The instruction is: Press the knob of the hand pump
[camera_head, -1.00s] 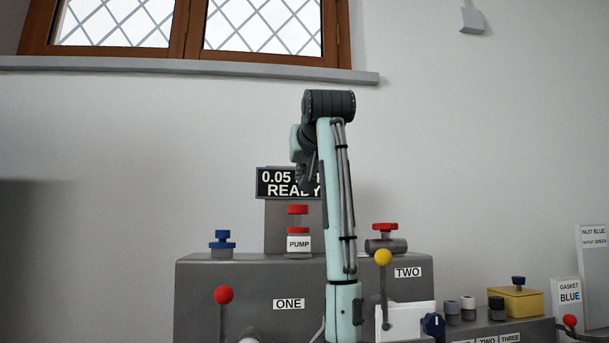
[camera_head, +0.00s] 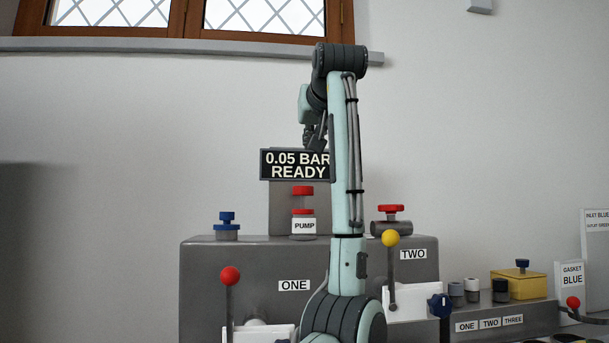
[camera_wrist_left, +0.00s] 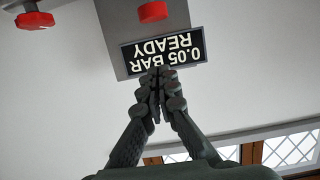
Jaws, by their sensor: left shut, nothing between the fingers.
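The hand pump (camera_head: 303,227), labelled PUMP, stands on top of the grey cabinet. Its red knob (camera_head: 303,191) is raised above a red collar, with a gap between. The knob also shows in the left wrist view (camera_wrist_left: 152,12), at the top edge. My left gripper (camera_head: 314,143) is up at the top edge of the black display (camera_head: 294,165), above and slightly right of the knob and apart from it. In the left wrist view its fingers (camera_wrist_left: 158,80) are together, empty, in front of the display's edge. The display reads 0.05 BAR READY. My right gripper is not in view.
A blue valve (camera_head: 227,227) stands left of the pump and a red valve (camera_head: 391,219) right of it. Red-knobbed (camera_head: 229,276) and yellow-knobbed (camera_head: 390,239) levers stand in front. A yellow box (camera_head: 518,284) sits at right. My arm hides part of the cabinet (camera_head: 210,262).

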